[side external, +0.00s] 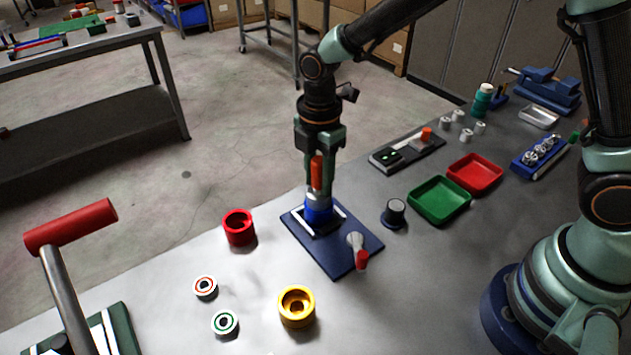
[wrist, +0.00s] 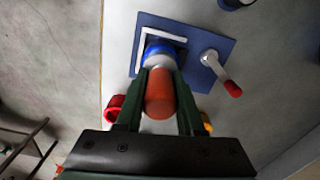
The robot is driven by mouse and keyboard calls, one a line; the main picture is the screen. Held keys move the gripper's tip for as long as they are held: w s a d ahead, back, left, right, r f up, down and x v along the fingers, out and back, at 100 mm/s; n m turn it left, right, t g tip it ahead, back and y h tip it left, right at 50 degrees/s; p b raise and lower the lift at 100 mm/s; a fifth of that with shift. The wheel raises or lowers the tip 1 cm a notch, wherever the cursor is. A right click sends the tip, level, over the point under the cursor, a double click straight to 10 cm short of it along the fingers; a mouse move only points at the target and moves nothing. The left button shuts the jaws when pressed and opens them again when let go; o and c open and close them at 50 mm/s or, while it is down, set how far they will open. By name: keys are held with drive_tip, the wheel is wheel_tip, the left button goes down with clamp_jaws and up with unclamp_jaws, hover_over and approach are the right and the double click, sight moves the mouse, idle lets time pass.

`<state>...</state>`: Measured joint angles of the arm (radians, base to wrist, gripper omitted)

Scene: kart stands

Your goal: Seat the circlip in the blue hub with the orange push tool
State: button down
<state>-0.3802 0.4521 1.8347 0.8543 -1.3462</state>
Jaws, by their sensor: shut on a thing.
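The blue hub (side external: 319,213) stands upright on a dark blue fixture plate (side external: 347,254), inside a white L-shaped corner; the wrist view shows its blue rim (wrist: 163,48). My gripper (side external: 317,180) points down over the hub, shut on the orange push tool (side external: 317,170). The tool's orange handle (wrist: 159,98) sits between the fingers in the wrist view. A pale grey part (side external: 317,198) lies between handle and hub, at or in the hub's top; I cannot tell how deep. I cannot make out the circlip there.
A red-tipped clamp lever (side external: 359,253) stands on the plate's right side. Red (side external: 239,228) and yellow (side external: 297,306) hubs stand nearby, with two white discs with red (side external: 205,287) and green (side external: 224,322) rings. Green (side external: 439,200) and red (side external: 475,174) trays and a dark knob (side external: 394,213) are right.

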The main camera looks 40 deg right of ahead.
sight(319, 159)
drive_tip(key=shift+f, duration=0.1)
drive_tip(key=shift+r, duration=3.55)
